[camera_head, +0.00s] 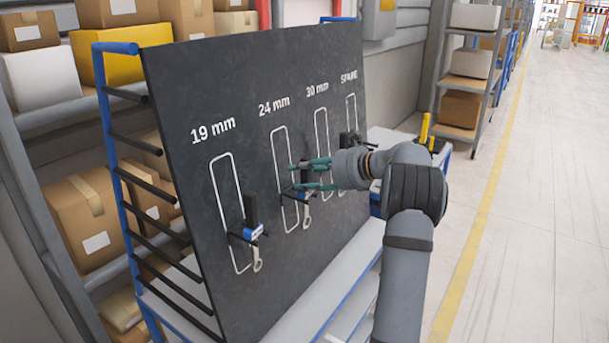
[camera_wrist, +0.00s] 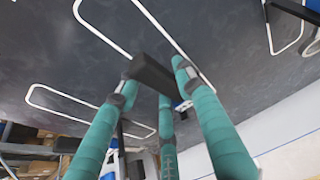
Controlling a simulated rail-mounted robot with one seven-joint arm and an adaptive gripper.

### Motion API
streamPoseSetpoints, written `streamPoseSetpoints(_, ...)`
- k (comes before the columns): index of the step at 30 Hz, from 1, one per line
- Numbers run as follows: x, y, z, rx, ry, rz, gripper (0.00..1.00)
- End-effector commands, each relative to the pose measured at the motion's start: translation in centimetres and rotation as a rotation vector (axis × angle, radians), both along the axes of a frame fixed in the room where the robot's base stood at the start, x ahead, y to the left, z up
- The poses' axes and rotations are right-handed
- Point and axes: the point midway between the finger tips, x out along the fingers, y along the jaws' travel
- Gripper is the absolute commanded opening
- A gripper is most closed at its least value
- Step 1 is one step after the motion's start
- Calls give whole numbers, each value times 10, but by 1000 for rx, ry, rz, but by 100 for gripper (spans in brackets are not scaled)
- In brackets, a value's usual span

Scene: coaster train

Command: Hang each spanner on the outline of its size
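The dark board (camera_head: 190,90) carries white outlines marked 19 mm, 24 mm, 30 mm and SPARE. A spanner with a black and blue handle (camera_head: 251,228) hangs at the lower right of the 19 mm outline (camera_head: 213,180). A second spanner (camera_head: 305,208) is at the right side of the 24 mm outline (camera_head: 276,150). My gripper (camera_head: 303,176) has its teal fingers at that spanner's upper handle. In the wrist view its black handle (camera_wrist: 158,74) is at the fingertips; whether they clamp it is unclear. Another dark handle (camera_head: 345,139) shows near the 30 mm outline (camera_head: 316,125), partly hidden by my arm.
A blue-framed rack (camera_head: 118,48) with black rods stands behind the board. A pale ledge (camera_head: 345,265) runs below it. Shelves with boxes (camera_head: 95,215) are at the left. The floor (camera_head: 540,200) on the right is clear.

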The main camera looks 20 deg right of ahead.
Motion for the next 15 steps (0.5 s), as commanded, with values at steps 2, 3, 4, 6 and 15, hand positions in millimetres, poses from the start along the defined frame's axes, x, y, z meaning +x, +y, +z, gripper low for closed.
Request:
streamPoseSetpoints(2,0,0,0,0,0,0,42)
streamPoseSetpoints(3,0,0,0,-1,1,0,45)
streamPoseSetpoints(4,0,0,0,-1,1,0,47)
streamPoseSetpoints(6,0,0,0,-1,1,0,49)
streamPoseSetpoints(15,-2,-2,-1,-2,2,-2,49)
